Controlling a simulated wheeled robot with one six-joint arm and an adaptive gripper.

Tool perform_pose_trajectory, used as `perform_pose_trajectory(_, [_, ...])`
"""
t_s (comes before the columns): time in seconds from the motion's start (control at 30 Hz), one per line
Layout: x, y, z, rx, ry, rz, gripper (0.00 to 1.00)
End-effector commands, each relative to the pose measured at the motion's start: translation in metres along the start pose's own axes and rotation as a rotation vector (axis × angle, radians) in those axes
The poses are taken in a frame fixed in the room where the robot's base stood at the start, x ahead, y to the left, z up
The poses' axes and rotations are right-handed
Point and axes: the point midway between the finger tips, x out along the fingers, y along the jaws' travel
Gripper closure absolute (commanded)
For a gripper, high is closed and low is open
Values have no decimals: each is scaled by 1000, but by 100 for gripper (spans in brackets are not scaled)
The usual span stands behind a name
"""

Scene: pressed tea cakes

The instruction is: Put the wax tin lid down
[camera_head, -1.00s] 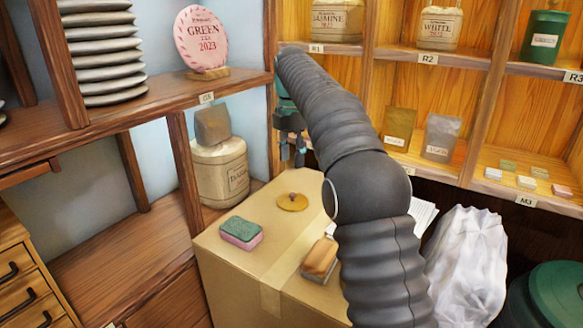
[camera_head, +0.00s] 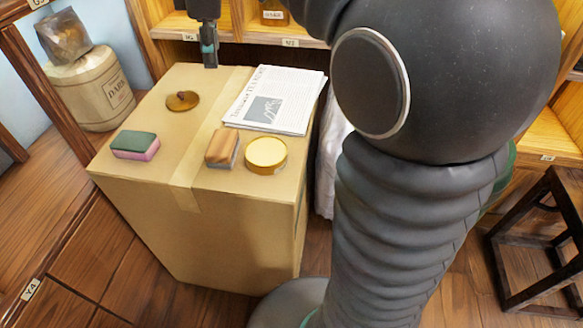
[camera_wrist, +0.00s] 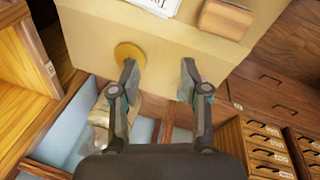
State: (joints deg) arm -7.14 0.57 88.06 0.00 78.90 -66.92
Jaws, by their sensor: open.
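The wax tin lid (camera_head: 182,101), a round golden disc with a small dark knob, lies flat on top of a cardboard box (camera_head: 215,85). The open wax tin (camera_head: 266,155), round and gold with pale wax, stands apart from it near the box's front right. My gripper (camera_head: 209,56) is at the top of the head view, above the far edge of the box. In the wrist view my gripper (camera_wrist: 158,78) has its fingers wide apart with nothing between them. The lid (camera_wrist: 129,54) shows there just beyond the left fingertip.
On the box also lie a green and pink sponge (camera_head: 135,145), a wooden block-like brush (camera_head: 222,149) and a newspaper (camera_head: 276,99). Bare cardboard surrounds the lid.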

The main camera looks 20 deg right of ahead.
Motion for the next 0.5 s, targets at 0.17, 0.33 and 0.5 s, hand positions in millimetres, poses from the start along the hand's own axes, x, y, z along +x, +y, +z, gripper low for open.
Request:
perform_pose_trajectory(0.17, [0, -58, 39, 319, 29, 65, 54])
perform_pose_trajectory(0.33, [14, -113, 72, 622, 74, 119, 54])
perform_pose_trajectory(0.5, [39, -169, 101, 917, 132, 164, 54])
